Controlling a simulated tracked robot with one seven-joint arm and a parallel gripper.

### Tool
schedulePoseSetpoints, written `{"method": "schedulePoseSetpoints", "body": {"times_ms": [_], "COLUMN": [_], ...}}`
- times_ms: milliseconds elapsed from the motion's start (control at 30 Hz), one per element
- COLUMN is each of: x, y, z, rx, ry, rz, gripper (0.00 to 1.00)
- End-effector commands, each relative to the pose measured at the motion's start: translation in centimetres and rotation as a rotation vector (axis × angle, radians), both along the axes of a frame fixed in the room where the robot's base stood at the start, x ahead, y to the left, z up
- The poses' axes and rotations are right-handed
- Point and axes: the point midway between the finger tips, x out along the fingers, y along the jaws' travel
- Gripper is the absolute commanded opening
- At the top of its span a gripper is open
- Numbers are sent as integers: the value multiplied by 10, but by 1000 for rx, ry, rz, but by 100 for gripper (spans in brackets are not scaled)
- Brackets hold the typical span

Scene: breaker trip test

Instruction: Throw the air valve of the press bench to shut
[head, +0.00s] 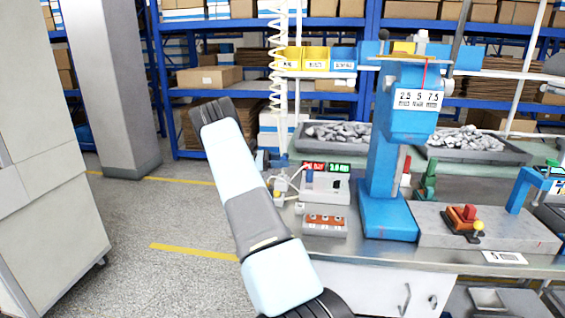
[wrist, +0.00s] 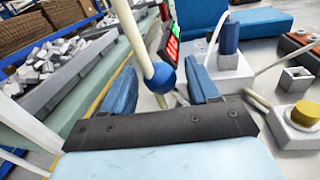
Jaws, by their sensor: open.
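My gripper (wrist: 165,92) is open in the wrist view, its two blue fingers apart. A white rod with a blue ball (wrist: 162,77) at its lower end shows between the fingers; I cannot tell for sure whether it is the air valve's handle, or whether a finger touches it. In the head view my arm hides most of the gripper. The blue press (head: 385,170) stands on the bench, with small white fittings (head: 281,184) and cables to its left. No clear marking shows the valve's position.
A white box with a yellow button (wrist: 303,113) sits right of my gripper, and a white box with a blue block (wrist: 228,62) lies beyond. A red-and-green display unit (head: 326,184) stands left of the press. Grey trays (head: 505,154) of metal pieces are behind.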

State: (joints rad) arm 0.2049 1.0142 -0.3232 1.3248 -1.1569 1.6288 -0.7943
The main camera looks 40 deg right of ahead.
Motion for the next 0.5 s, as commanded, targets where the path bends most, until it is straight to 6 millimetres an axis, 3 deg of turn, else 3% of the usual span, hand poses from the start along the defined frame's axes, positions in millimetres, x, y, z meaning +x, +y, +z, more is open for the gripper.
{"method": "schedulePoseSetpoints", "body": {"times_ms": [400,500], "x": [-6,-6], "y": [-6,-6], "z": [0,0], "rx": [0,0], "ry": [0,0], "rz": [0,0], "gripper": [59,52]}}
